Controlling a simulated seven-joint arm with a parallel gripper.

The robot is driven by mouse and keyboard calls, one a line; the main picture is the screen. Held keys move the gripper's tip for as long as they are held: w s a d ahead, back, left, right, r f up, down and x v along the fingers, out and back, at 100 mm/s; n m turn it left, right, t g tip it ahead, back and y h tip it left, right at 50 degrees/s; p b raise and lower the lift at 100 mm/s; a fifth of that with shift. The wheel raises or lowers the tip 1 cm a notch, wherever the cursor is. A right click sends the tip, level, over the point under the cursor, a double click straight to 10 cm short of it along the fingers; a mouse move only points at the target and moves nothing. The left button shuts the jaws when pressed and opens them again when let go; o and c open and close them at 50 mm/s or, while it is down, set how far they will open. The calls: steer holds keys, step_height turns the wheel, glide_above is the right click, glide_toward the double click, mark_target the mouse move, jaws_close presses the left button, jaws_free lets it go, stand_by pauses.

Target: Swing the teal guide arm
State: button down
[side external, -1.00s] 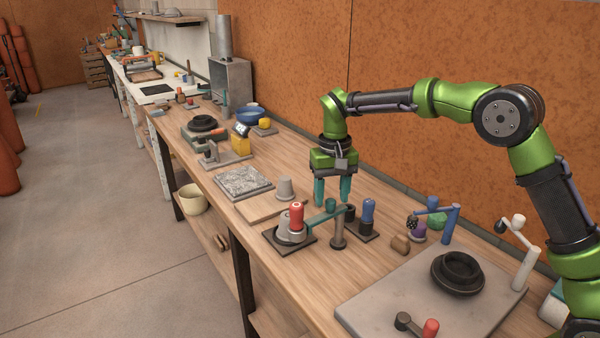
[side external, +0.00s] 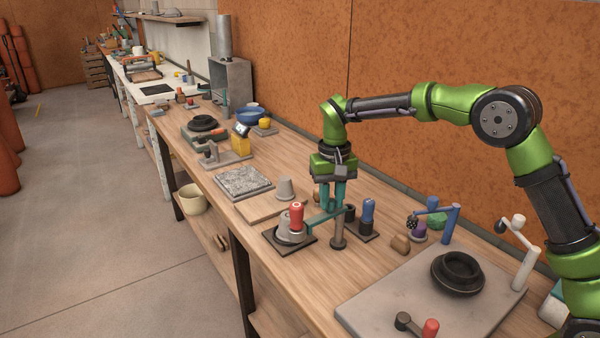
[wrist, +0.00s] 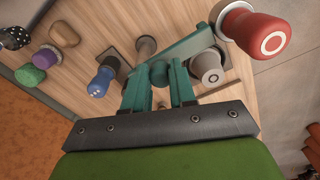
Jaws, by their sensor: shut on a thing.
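The teal guide arm (side external: 322,216) reaches out level from a grey post (side external: 338,238) on the bench. It also shows in the wrist view (wrist: 192,47), with a short upright teal knob (wrist: 158,73) on it. My gripper (side external: 332,204) has its teal fingers down at the arm. In the wrist view my gripper (wrist: 158,82) is shut with the knob between its fingers. The free end of the arm lies beside a grey piece with a red knob (side external: 296,217), which stands on a dark square plate (side external: 268,236). Whether they touch is unclear.
A blue knob (side external: 368,211) stands on a dark plate just right of the post. A blue bracket (side external: 452,224) and a grey slab (side external: 385,302) with a black ring (side external: 458,272) are further right.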

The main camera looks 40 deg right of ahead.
steer(key=shift+s+n, duration=0.1)
steer(key=shift+n, duration=0.2)
steer(key=shift+s+d+r+n, duration=0.1)
steer(key=shift+s+d+n, duration=0.35)
steer(key=shift+n, duration=1.4)
steer(key=shift+s+d+f+n, duration=0.1)
steer(key=shift+s+d+n, duration=0.25)
steer(key=shift+n, duration=1.55)
steer(key=shift+s+d+r+n, duration=0.1)
steer(key=shift+s+d+n, duration=0.35)
steer(key=shift+n, duration=1.4)
steer(key=shift+s+n, duration=0.1)
steer(key=shift+n, duration=0.3)
steer(key=c, duration=0.9)
jaws_free()
step_height(320, 180, up, 17)
steer(key=shift+f, duration=0.1)
